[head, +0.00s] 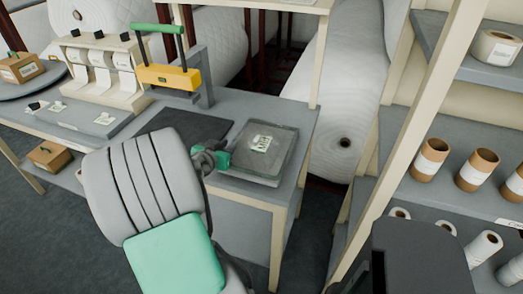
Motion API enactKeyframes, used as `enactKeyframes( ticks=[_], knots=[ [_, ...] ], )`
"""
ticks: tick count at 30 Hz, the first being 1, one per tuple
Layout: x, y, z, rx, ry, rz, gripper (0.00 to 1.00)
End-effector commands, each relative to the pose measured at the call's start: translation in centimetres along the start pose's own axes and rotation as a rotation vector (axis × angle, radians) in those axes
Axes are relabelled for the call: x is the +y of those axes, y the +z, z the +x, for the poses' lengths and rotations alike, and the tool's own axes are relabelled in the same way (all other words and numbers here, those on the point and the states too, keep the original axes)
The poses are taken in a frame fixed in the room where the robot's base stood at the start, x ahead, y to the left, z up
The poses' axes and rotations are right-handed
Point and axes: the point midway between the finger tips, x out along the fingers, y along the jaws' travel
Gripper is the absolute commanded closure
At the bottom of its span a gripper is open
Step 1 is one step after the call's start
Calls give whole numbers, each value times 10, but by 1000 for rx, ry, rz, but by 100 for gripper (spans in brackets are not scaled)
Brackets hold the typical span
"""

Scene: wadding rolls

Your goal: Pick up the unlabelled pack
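A small whitish pack (262,143) with pale green-grey patches lies on a grey square tray (285,165) at the right end of the workbench. I cannot tell whether it bears a label. A brown box (20,68) with a pale label sits on a round grey turntable at the far left. Another brown box (50,155) is on the shelf below the bench; its marking is too small to read. My gripper (221,158), dark with a teal part, is just left of the tray, apart from the whitish pack. My arm partly hides it, and its opening does not show.
A yellow and green press (168,77) and a dispenser with white strips (103,70) stand at the back of the bench. A dark mat (185,135) lies left of the tray. Shelves at right hold cardboard-cored rolls (430,160). A large white wadding roll (340,100) stands behind the bench.

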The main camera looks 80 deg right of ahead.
Motion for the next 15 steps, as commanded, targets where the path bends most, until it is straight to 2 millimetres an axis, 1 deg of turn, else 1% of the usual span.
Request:
enactKeyframes(
  ticks=[5,7,9,12,15],
  knots=[
    [-1,-4,28,-3,5,0,78],
    [-2,-3,42,-4,4,0,78],
    [-2,-3,50,-4,4,0,78],
    [-3,-3,55,-3,0,-1,78],
    [-3,-3,54,-3,-1,-1,78]
  ],
)
